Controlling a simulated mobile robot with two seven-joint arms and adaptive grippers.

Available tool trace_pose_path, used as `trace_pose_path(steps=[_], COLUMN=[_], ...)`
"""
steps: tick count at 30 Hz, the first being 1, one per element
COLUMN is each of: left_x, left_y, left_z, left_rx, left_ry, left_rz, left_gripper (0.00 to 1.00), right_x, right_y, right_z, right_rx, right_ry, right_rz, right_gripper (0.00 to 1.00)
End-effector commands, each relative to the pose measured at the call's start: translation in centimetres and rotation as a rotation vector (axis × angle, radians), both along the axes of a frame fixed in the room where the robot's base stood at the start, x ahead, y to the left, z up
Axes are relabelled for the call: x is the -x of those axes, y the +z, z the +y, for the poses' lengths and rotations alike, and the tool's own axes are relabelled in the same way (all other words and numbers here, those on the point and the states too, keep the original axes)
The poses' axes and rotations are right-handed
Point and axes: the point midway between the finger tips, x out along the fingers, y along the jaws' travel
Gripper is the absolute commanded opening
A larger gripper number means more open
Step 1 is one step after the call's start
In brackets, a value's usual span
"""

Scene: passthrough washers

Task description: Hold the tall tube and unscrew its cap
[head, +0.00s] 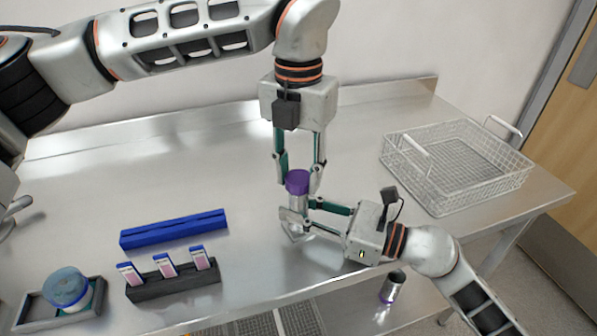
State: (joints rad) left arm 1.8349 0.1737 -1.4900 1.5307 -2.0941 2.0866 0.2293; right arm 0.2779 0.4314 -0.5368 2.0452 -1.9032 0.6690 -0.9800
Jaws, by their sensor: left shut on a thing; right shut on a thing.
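The tall tube (297,205) is a metallic cylinder with a purple cap (297,181) on top. It stands about upright over the steel table, near its front edge. My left gripper (299,181) reaches down from above and is shut on the purple cap, one finger on each side. My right gripper (292,215) comes in from the right and is shut on the tube's body below the cap. Its fingers hide much of the lower tube. I cannot tell whether the tube's base touches the table.
A wire basket (450,200) with raised handles stands at the right. A blue bar (173,229) and a dark rack (173,286) with several slides lie at the left. A round blue-lidded container (66,286) sits in a grey tray (33,314).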

Motion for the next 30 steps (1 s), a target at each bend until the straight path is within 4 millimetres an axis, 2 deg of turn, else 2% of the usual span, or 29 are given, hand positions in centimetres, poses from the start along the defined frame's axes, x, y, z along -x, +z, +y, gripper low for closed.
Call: trace_pose_path(steps=[11,18,19,21,30], left_x=[-0.1,0.0,0.0,0.0,0.0], left_y=[3.7,4.0,4.0,4.0,4.0], left_z=[0.0,0.0,0.0,0.0,0.0], left_rx=[0.000,0.000,0.000,0.000,0.000], left_ry=[0.001,0.000,0.000,0.000,0.000], left_rz=[-0.003,0.000,0.000,0.000,-0.001], left_gripper=[0.07,0.07,0.07,0.07,0.07], right_x=[0.0,0.0,0.0,0.0,0.0], right_y=[0.0,0.0,0.0,0.0,0.0], right_z=[0.0,0.0,0.0,0.0,0.0], right_rx=[0.000,0.000,0.000,0.000,0.000], right_ry=[0.000,0.000,0.000,0.000,0.000], right_rz=[0.000,0.000,0.000,0.000,0.000], right_gripper=[0.00,0.00,0.28,0.43,0.43])
